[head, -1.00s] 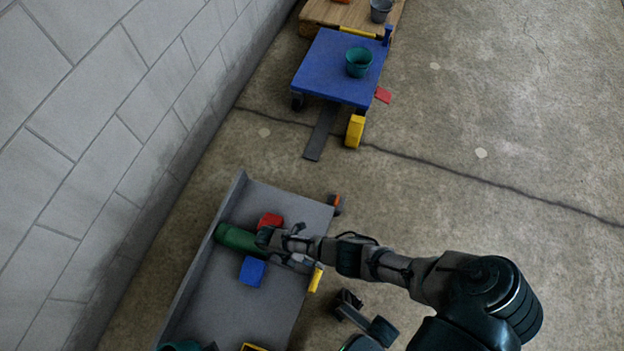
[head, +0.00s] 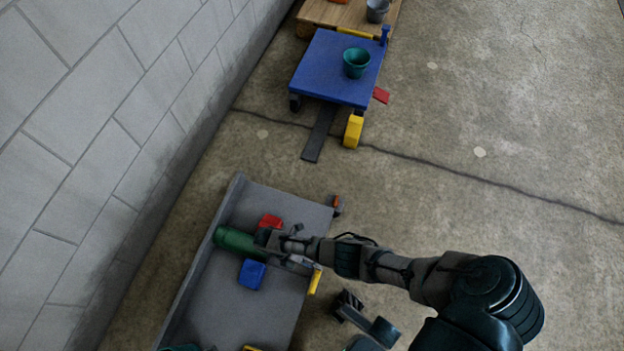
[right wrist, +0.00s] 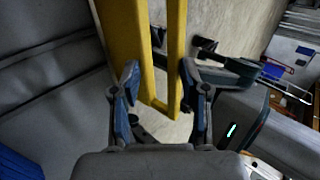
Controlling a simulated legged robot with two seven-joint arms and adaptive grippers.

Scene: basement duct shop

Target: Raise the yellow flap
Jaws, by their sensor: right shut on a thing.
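The yellow flap (head: 315,282) is at the right edge of a grey cart bed (head: 262,311) in the head view, partly hidden by my right arm. In the right wrist view the yellow flap (right wrist: 176,50) shows as upright bars joined at their lower end.
On the cart bed lie a green cylinder (head: 236,240), a red block (head: 270,222) and a blue block (head: 252,274). A block wall (head: 90,140) stands close on the left. A blue cart (head: 334,72) with a green bucket (head: 356,62) stands beyond. The floor at right is clear.

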